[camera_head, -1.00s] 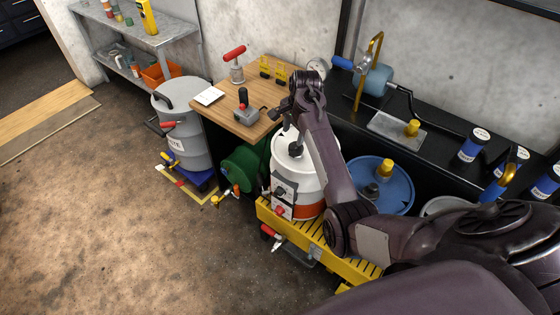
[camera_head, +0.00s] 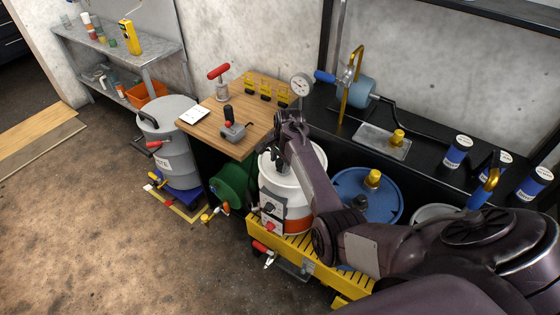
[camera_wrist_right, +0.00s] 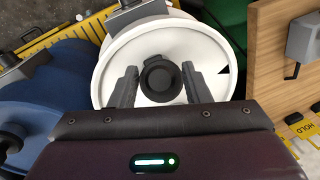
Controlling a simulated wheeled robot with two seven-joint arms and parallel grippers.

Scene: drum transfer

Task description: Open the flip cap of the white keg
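The white keg (camera_head: 297,188) with an orange band stands on a yellow slatted platform. Its round white lid (camera_wrist_right: 116,62) fills the middle of the right wrist view. A round black cap (camera_wrist_right: 160,78) sits on the lid; I cannot tell whether its flip part is up or down. My right gripper (camera_wrist_right: 159,72) is open, with one grey finger on each side of the cap and narrow gaps between. In the head view my right gripper (camera_head: 276,158) is over the keg's top, and my arm hides part of the lid. My left gripper is not in view.
A blue drum (camera_head: 385,203) with a yellow cap stands right of the keg. A wooden table (camera_head: 197,128) with a dark joystick box is behind it to the left. A grey drum (camera_head: 178,160) and green drum (camera_head: 234,183) stand left. The yellow platform (camera_head: 300,246) runs beneath the keg.

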